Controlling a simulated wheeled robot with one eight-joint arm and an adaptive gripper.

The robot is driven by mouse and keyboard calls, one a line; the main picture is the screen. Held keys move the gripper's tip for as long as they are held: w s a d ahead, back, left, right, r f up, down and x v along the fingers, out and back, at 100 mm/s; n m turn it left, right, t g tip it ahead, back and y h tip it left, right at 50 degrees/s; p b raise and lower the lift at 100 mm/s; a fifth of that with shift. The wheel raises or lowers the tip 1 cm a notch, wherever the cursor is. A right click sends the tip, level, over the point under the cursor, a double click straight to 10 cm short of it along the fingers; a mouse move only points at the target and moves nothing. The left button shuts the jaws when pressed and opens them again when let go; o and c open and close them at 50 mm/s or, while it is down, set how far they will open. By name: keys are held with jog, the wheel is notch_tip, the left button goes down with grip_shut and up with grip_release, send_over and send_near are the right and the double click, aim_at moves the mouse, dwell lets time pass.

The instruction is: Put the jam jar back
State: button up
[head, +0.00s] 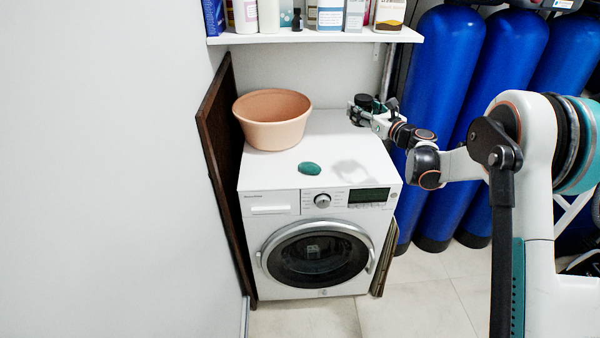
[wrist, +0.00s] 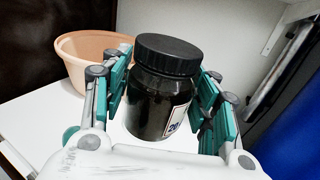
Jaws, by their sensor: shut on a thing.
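A dark jar with a black lid and a pale label (wrist: 160,95) stands nearly upright between the teal finger pads of my gripper (wrist: 160,110) in the wrist view. My gripper is shut on it. In the head view my gripper (head: 372,112) is over the back right part of the white washing machine top (head: 325,140). The jar (head: 362,101) is small and partly hidden by the fingers there. A shadow falls on the machine top in front of the gripper, and the jar looks raised above the top.
A peach-coloured basin (head: 272,130) stands at the back left of the machine top, with a teal oval object (head: 310,168) near the front. A white shelf (head: 320,36) with several bottles and boxes hangs above. Tall blue vessels (head: 445,100) stand to the right.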

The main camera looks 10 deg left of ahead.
jog(key=shift+s+a+f+b, duration=0.15)
jog(key=shift+f+b, duration=1.4)
jog(key=shift+f, duration=3.45)
jog(key=shift+w+a+f+b, duration=0.2)
jog(key=shift+f+b, duration=1.3)
jog(key=shift+f, duration=3.5)
jog(key=shift+f, duration=0.1)
jog(key=o, duration=1.4)
jog(key=shift+r, duration=0.2)
jog(key=p+v, duration=0.2)
jog(key=v, duration=1)
jog(key=shift+p, duration=0.4)
